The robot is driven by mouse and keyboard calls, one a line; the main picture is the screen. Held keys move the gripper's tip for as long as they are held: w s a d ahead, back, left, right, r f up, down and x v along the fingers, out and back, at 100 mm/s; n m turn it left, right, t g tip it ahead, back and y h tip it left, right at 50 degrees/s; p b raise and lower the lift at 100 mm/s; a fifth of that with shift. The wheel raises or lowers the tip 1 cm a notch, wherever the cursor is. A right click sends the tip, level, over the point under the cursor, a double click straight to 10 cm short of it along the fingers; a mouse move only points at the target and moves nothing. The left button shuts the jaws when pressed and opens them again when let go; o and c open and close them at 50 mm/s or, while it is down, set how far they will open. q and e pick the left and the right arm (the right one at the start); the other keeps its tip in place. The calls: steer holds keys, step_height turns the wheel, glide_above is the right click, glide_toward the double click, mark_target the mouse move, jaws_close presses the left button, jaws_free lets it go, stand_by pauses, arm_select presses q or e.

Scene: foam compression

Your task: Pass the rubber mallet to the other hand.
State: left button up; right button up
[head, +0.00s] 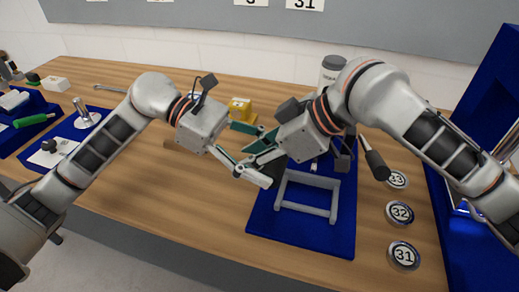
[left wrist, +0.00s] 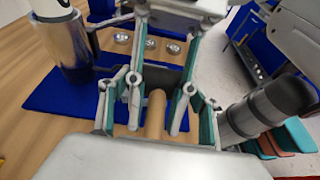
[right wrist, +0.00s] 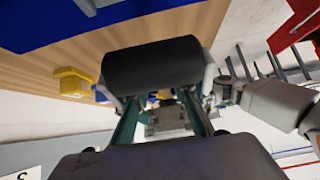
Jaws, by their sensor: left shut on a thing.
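The rubber mallet shows as a wooden handle (left wrist: 155,115) between my left gripper's fingers in the left wrist view. Its black cylindrical head (right wrist: 152,63) lies close across the front of my right gripper in the right wrist view. In the head view both grippers overlap above the table and largely hide the mallet. My left gripper (head: 263,168) is shut on the handle. My right gripper (head: 236,142) faces it with its fingers apart, one on each side of the left gripper's space. I cannot tell whether the right fingers touch the mallet.
Below the grippers, a blue mat (head: 262,221) carries a grey frame (head: 307,195). Round numbered discs (head: 400,213) line the table's right side, beside a black-handled tool (head: 375,163). A yellow block (head: 239,107) and a lidded canister (head: 331,72) stand behind. The front left of the table is clear.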

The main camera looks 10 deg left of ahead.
jaws_close()
arm_select(q)
steer(key=o, duration=1.6)
steer(key=shift+c, duration=0.2)
